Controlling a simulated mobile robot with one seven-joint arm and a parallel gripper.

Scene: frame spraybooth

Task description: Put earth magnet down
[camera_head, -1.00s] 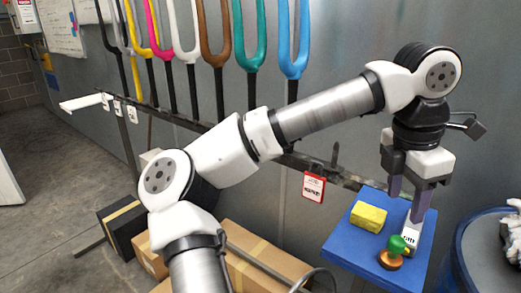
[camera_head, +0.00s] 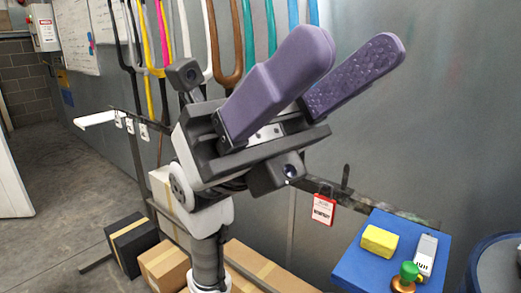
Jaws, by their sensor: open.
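A small white and grey block with dark markings (camera_head: 425,254), which seems to be the earth magnet, lies on the blue tabletop (camera_head: 355,270) at the lower right. It is beside a yellow block and behind a green-topped stamp-like object. My gripper (camera_head: 352,52) is raised close to the camera, well away to the upper left of the tabletop. Its two purple fingers point up and to the right, spread apart with nothing between them.
The yellow block (camera_head: 379,241) and the green-knobbed object with a copper-coloured base (camera_head: 405,277) share the tabletop. A blue drum (camera_head: 482,262) stands to its right. Cardboard boxes (camera_head: 165,268) sit on the floor below my arm. Coloured frame forks (camera_head: 228,45) hang along the wall.

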